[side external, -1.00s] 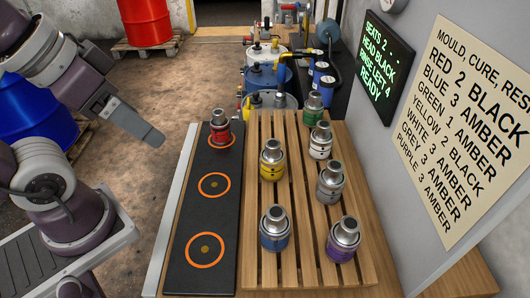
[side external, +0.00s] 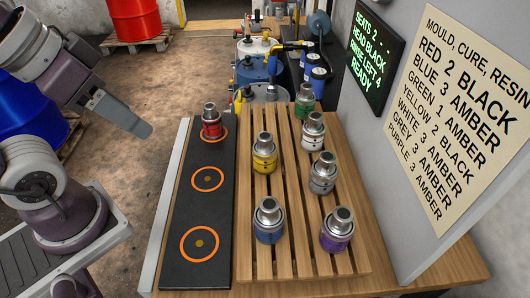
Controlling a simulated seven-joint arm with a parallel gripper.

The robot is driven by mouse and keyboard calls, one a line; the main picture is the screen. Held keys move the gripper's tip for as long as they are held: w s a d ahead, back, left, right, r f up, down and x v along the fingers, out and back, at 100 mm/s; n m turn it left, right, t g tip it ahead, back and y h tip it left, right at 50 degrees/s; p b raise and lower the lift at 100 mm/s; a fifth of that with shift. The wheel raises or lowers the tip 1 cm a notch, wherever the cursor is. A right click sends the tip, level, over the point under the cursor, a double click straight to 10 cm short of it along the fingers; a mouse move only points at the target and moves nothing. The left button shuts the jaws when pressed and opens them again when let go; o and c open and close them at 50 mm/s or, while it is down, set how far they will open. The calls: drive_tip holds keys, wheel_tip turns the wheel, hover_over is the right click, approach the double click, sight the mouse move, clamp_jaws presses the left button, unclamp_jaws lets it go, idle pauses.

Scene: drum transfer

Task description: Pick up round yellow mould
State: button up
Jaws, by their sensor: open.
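The round yellow mould (side external: 264,154) stands upright on the slatted wooden rack, in its left column. It has a yellow band and a silver metal top. My gripper (side external: 146,131) hangs in the air at the left, over the floor side of the bench and well apart from the yellow mould. It appears empty; the gap between its fingers is hard to make out from this side.
On the rack (side external: 282,240) stand green (side external: 305,99), white (side external: 313,132), grey (side external: 323,173), blue (side external: 269,222) and purple (side external: 336,230) moulds. A red mould (side external: 211,122) stands on the far ring of the black strip (side external: 203,225); two rings are empty. A sign wall (side external: 400,150) bounds the right.

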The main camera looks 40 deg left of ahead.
drive_tip(key=w+a+r+n+t+y, duration=0.1)
drive_tip(key=w+a+r+t+y, duration=0.1)
drive_tip(key=w+a+r, duration=0.4)
drive_tip(key=w+a+r+t+y, duration=0.2)
drive_tip(key=w+r+t, duration=0.1)
drive_tip(key=w, duration=0.4)
drive_tip(key=w+r+m+t, duration=0.2)
drive_tip(key=w+r+t, duration=0.1)
drive_tip(key=w, duration=0.4)
drive_tip(key=m+g+h, duration=0.4)
drive_tip(key=m+h, duration=0.4)
drive_tip(key=h, duration=0.6)
hover_over(275, 147)
drive_tip(key=s+a, duration=0.4)
wheel_tip(275, 147, down, 10)
drive_tip(key=shift+y, duration=0.3)
wheel_tip(275, 147, down, 17)
drive_tip(key=shift+s+r, duration=0.1)
drive_tip(key=shift+r, duration=0.1)
drive_tip(key=x, duration=0.6)
drive_tip(key=shift+d+f, duration=0.1)
drive_tip(key=shift+w+d+f, duration=0.1)
drive_tip(key=shift+w+d, duration=0.05)
drive_tip(key=shift+w, duration=0.15)
clamp_jaws()
